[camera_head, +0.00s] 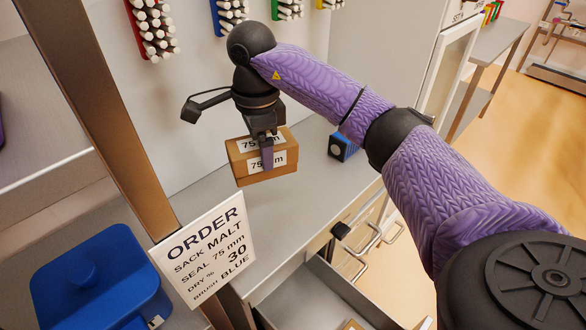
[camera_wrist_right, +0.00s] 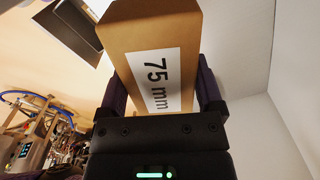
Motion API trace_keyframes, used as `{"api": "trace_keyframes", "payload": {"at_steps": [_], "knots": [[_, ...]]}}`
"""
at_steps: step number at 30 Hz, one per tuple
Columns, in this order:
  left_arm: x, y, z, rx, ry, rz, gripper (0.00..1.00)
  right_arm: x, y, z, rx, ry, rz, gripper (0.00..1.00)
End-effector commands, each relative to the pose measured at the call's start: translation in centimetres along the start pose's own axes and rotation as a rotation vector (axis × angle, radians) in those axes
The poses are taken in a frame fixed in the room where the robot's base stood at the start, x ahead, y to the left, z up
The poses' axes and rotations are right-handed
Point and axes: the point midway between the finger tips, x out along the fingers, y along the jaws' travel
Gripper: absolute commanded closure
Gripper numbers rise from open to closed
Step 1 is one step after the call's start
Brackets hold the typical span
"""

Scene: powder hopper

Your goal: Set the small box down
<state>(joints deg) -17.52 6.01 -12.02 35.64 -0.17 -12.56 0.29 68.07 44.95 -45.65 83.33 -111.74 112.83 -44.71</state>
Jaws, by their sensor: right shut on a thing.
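The small box (camera_head: 262,160) is brown cardboard with white "75 mm" labels. My right gripper (camera_head: 267,150) is shut on it from above, over the grey counter (camera_head: 285,205). In the head view I cannot tell whether the box's underside touches the counter or hangs above it. In the right wrist view the box (camera_wrist_right: 150,50) fills the space between both fingers of the gripper (camera_wrist_right: 160,95), its "75 mm" label facing the camera. My left gripper is not in view.
An order sign (camera_head: 208,250) and a blue lidded container (camera_head: 100,280) stand at the lower left. A small blue-black block (camera_head: 342,147) sits on the counter right of the box. An open drawer (camera_head: 325,295) is below the counter. Brushes (camera_head: 152,28) hang on the wall behind.

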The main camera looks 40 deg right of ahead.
Motion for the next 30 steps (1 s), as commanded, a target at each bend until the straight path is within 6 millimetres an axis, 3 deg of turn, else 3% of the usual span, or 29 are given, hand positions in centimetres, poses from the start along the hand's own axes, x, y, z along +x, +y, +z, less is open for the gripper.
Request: {"api": "trace_keyframes", "payload": {"at_steps": [1, 18, 28, 29, 30], "knots": [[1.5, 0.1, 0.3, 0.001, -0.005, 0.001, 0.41, 1.7, -0.1, 0.0, 0.0, 0.001, 0.002, 0.83], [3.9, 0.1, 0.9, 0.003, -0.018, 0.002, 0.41, 11.7, 0.0, 0.0, -0.002, 0.0, 0.002, 0.83], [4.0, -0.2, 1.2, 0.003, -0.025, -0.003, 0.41, 12.1, -0.1, 0.0, -0.002, 0.0, -0.002, 0.83], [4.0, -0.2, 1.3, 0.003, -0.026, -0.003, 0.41, 12.1, -0.1, 0.0, -0.002, 0.0, -0.002, 0.13], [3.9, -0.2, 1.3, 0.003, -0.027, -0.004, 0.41, 12.0, -0.1, 0.0, -0.002, 0.0, -0.002, 0.05]]}}
